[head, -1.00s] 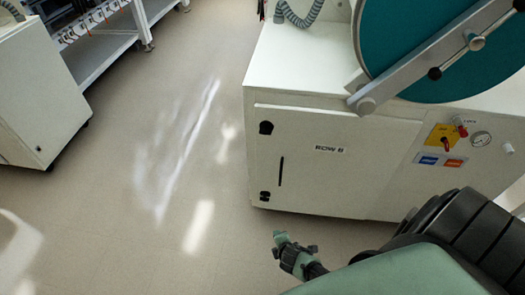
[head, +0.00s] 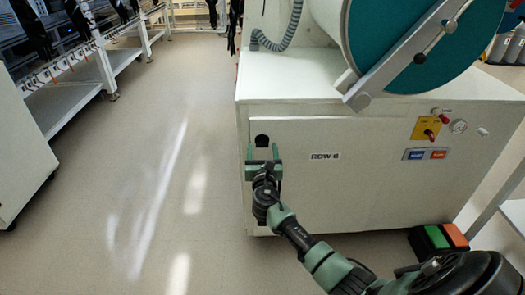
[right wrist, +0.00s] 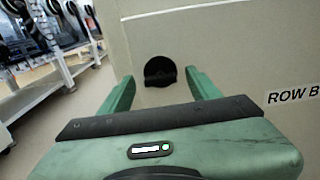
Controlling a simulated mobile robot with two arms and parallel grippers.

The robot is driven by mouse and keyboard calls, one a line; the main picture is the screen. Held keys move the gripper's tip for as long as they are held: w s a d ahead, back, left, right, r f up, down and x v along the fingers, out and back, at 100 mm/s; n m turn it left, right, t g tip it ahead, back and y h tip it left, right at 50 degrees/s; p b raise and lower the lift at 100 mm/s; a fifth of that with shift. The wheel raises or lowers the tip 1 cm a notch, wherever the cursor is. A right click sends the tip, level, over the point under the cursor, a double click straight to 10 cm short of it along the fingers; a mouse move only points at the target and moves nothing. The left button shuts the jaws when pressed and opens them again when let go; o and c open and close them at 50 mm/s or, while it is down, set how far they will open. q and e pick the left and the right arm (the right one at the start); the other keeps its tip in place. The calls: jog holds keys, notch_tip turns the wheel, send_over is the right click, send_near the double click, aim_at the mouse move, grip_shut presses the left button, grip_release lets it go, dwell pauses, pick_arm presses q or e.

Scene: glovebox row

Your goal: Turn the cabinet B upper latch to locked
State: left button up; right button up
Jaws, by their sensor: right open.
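The cabinet labelled ROW B (head: 375,185) is white, with a closed-looking front door. Its upper latch (head: 262,139) is a round black knob near the door's top left corner. My right gripper (head: 263,151) is in front of the door, just below the latch in the head view. In the right wrist view the latch (right wrist: 160,71) shows between the two open green fingers (right wrist: 159,78), with nothing held. A dark bar seems to lie roughly level across it. I cannot tell whether the fingers reach it. My gripper and arm hide the lower latch and slot. My left gripper is out of view.
A teal round glovebox door (head: 425,45) with a metal bar stands above the cabinet top. A yellow switch panel (head: 426,128) is at the door's right. A green and orange box (head: 438,238) sits low at right. The floor at left is clear up to a bench (head: 75,85).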

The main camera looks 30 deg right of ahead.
jog(key=shift+w+d, duration=0.4)
jog(key=shift+w, duration=0.2)
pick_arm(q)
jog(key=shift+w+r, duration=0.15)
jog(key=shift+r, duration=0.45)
pick_arm(e)
grip_shut()
